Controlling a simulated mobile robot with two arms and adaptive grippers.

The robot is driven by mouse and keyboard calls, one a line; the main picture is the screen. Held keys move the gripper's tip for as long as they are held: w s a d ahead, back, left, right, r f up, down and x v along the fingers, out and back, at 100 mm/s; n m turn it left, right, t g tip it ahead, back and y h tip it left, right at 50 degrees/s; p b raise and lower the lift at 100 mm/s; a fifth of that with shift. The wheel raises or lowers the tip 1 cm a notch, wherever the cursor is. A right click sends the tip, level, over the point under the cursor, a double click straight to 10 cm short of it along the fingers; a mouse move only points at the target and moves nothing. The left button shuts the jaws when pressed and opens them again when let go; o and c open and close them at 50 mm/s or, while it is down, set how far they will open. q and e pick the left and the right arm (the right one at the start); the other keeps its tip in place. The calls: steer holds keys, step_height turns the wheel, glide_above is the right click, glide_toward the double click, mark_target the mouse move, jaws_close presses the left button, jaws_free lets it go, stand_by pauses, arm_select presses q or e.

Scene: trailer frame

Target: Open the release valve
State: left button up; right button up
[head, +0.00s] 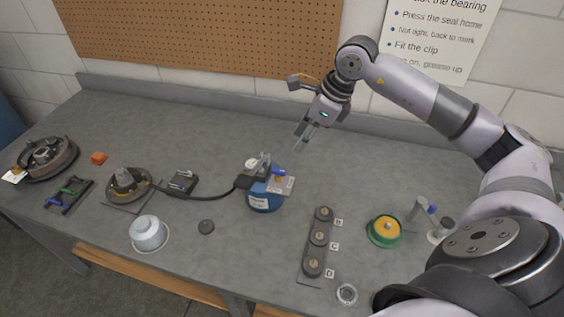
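A blue canister (264,200) stands upright mid-bench with dark and grey fittings on top. A small blue lever (278,172) sits at its upper right and may be the release valve; I cannot read any label on it. A black hose (208,195) runs left from the canister top. My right gripper (302,143) points down above the bench, behind and right of the canister, apart from it. Its two thin fingers look parted with nothing between them. My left gripper is out of view.
Left are a hub on a plate (128,185), a small dark block (181,184), a white cup (148,233) and a larger drum (48,157). Right are a strip with round pieces (318,240) and a green-yellow tin (384,230). The back middle of the bench is clear.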

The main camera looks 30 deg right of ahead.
steer(key=p, duration=0.2)
glide_toward(280, 170)
steer(key=f, duration=0.1)
steer(key=p+x, duration=0.1)
steer(key=x, duration=0.5)
steer(key=shift+a, duration=0.2)
steer(key=shift+w+a+f, duration=0.1)
steer(key=shift+w+f, duration=0.15)
steer(key=shift+f, duration=0.3)
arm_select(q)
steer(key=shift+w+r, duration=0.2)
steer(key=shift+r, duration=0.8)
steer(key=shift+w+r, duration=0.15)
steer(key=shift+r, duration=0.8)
arm_select(e)
jaws_close()
